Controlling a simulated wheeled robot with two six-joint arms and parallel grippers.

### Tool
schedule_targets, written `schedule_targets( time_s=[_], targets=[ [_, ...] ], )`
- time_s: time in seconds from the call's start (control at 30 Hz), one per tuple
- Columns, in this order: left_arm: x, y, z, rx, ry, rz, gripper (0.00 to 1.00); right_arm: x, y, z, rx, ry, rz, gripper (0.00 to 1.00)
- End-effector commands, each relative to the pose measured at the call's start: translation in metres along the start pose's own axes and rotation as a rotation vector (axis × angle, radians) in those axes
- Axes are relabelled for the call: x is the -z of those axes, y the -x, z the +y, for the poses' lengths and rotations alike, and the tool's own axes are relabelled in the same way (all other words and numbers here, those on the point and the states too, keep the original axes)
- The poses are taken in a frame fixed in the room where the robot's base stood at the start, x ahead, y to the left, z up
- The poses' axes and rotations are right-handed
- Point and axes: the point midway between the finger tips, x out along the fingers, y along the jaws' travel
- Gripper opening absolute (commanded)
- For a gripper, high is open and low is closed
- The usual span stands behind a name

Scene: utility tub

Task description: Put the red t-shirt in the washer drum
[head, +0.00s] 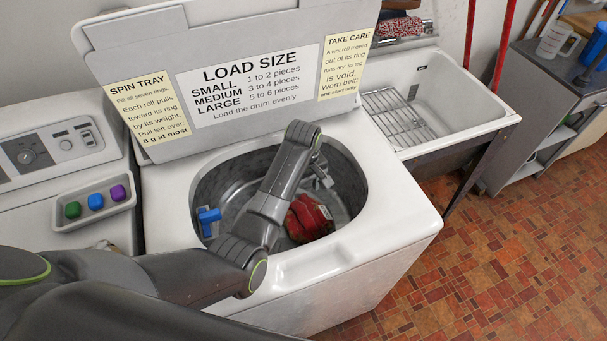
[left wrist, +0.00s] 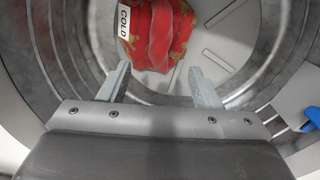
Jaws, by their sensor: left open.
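The red t-shirt (head: 308,218) lies bunched on the floor of the washer drum (head: 235,175), towards its right side. In the left wrist view the red t-shirt (left wrist: 160,38) has tan patches and a white tag reading COLD. My left gripper (head: 323,182) is inside the drum opening, pointing down. In the left wrist view the left gripper (left wrist: 159,80) has its fingers spread with nothing between them, and the t-shirt shows beyond the fingertips. My forearm covers part of the drum in the head view. My right gripper is not seen.
The washer lid (head: 290,40) stands open behind the drum. A blue fitting (head: 208,217) sits at the drum's left side. A tray (head: 95,206) with green, blue and purple pieces is at left. A sink (head: 440,95) with a wire rack is at right.

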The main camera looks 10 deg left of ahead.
Motion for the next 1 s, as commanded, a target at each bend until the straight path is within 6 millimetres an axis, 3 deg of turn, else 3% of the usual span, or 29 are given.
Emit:
schedule_targets(
  time_s=[0.1, 0.33, 1.0],
  targets=[
    [0.001, 0.026, 0.001, -0.003, -0.001, 0.003, 0.58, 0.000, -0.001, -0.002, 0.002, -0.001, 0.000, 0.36],
    [0.000, 0.054, 0.001, -0.001, -0.001, 0.001, 0.58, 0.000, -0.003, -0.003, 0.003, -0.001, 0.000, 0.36],
    [0.000, 0.061, 0.000, 0.001, -0.001, 0.000, 0.58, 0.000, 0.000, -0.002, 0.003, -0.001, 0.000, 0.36]
  ],
)
